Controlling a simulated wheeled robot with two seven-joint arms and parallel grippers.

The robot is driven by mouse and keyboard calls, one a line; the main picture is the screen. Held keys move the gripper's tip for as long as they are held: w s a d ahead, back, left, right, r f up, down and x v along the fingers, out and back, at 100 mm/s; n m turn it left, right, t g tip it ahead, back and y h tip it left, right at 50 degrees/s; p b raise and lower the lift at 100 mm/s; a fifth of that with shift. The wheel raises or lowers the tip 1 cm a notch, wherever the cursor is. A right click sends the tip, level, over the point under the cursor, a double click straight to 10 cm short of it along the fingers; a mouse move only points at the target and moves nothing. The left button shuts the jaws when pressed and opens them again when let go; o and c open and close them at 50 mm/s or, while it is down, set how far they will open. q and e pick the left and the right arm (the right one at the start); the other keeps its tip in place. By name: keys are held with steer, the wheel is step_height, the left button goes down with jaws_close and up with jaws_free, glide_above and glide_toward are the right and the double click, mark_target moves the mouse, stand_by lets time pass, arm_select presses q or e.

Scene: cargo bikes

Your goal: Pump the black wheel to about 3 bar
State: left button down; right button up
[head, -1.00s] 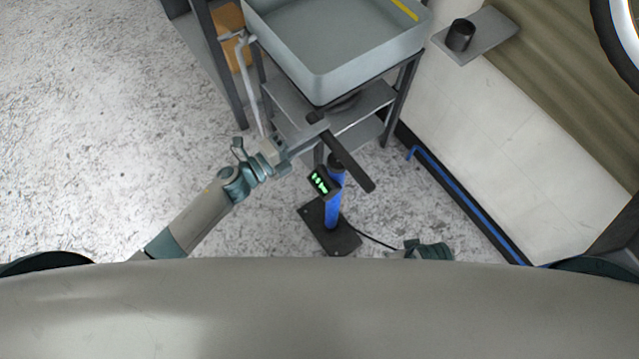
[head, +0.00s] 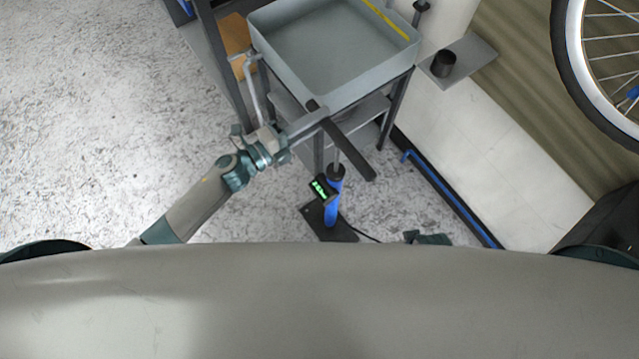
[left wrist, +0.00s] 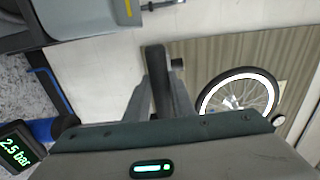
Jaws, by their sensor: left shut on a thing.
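The floor pump stands upright, with a blue barrel (head: 332,200), a black base (head: 322,226) and a dark T-handle (head: 352,154). My left gripper (head: 322,112) is shut on the handle's far end. In the left wrist view, the gripper (left wrist: 160,90) closes around the dark handle (left wrist: 156,62). A length of thin rod shows between handle and barrel. The gauge (left wrist: 18,146) reads 2.5 bar. A black-tyred wheel with a white rim (head: 568,62) is at the upper right; such a wheel (left wrist: 203,100) also shows in the wrist view. A dark teal part, seemingly my right gripper (head: 428,238), is mostly hidden.
A grey tray-topped cart (head: 330,92) stands just behind the pump, close to my left gripper. A small wall shelf (head: 466,62) holds a dark cup (head: 443,64). A black hose (head: 362,236) runs right from the pump base. The speckled floor at left is clear.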

step_height(320, 180, up, 12)
steer(key=p, duration=1)
steer(key=shift+f, duration=0.35)
step_height(320, 180, down, 23)
steer(key=b, duration=2.3)
step_height(320, 180, up, 24)
steer(key=p, duration=2.3)
steer(key=shift+f+p, duration=0.2)
steer(key=shift+p, duration=0.2)
